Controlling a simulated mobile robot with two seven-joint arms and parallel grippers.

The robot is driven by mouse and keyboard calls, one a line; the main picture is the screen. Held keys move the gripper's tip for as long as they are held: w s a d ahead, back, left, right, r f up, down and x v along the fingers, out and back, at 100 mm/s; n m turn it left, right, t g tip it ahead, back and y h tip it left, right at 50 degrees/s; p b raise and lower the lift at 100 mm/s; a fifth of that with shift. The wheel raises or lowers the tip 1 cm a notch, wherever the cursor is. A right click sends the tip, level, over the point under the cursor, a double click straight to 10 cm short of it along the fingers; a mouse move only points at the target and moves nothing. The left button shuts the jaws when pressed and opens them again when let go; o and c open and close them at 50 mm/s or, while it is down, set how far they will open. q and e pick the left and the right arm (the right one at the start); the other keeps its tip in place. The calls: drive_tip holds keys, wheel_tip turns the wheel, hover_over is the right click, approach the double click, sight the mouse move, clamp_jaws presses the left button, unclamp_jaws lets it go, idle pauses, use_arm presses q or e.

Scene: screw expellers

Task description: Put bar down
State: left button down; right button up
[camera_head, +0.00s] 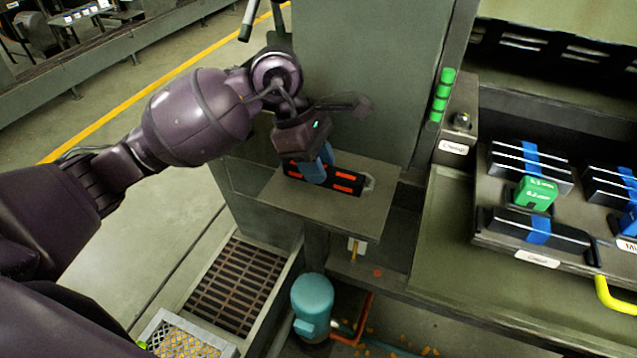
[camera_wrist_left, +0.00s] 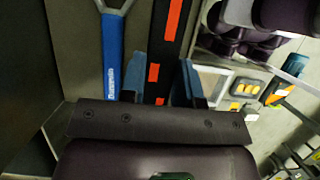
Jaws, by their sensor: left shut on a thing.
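The bar (camera_head: 345,183) is black with orange-red patches. My left gripper (camera_head: 318,172) has its blue fingers shut on it, one on each side, near its middle. The bar lies flat over a small grey shelf (camera_head: 372,226) on the side of the machine, touching it or just above it; I cannot tell which. In the left wrist view the bar (camera_wrist_left: 171,45) runs up between the blue fingers, and the gripper body hides its near end. My right gripper is not in view.
A blue-handled tool (camera_wrist_left: 112,55) lies left of the bar in the left wrist view. A teal motor (camera_head: 313,303) stands below the shelf. Right of the machine panel, a bench holds dark bars with blue bands (camera_head: 538,228) and a green block (camera_head: 535,192). The shelf's front part is bare.

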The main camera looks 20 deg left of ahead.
sight(318, 199)
use_arm(q)
drive_tip(key=shift+f, duration=2.35)
drive_tip(key=shift+f, duration=0.1)
drive_tip(key=shift+f+b, duration=0.15)
drive_tip(key=shift+b, duration=0.15)
drive_tip(key=c, duration=0.8)
unclamp_jaws()
drive_tip(key=shift+c, duration=0.2)
drive_tip(key=shift+a+r, duration=0.1)
drive_tip(key=shift+r, duration=0.35)
drive_tip(key=v, duration=1.1)
drive_tip(key=shift+a+r, duration=0.1)
drive_tip(key=shift+r, duration=0.1)
